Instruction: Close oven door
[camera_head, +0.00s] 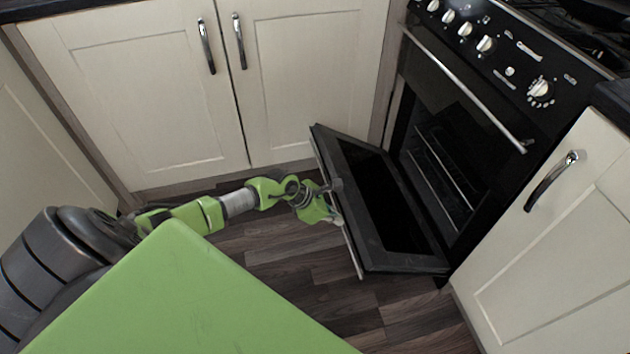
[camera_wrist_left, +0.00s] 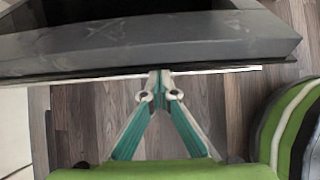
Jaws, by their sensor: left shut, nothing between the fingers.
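The oven door (camera_head: 405,225) is open, hinged at its lower edge and tilted outward from the black oven (camera_head: 470,130). Its dark inner panel faces up, and a light handle bar (camera_head: 352,250) runs along its outer side. My left gripper (camera_head: 335,200) is at the outer side of the door, close to the handle bar. In the left wrist view the shut, empty fingertips (camera_wrist_left: 160,78) meet at the handle bar (camera_wrist_left: 215,70), below the grey door edge (camera_wrist_left: 150,45). Whether they touch it I cannot tell. My right gripper is not in view.
Cream cupboards with metal handles stand behind (camera_head: 150,90) and at the right (camera_head: 560,240). A black control panel with several knobs (camera_head: 485,45) is above the oven. The wooden floor (camera_head: 290,260) around the door is clear. Oven racks (camera_head: 440,165) show inside.

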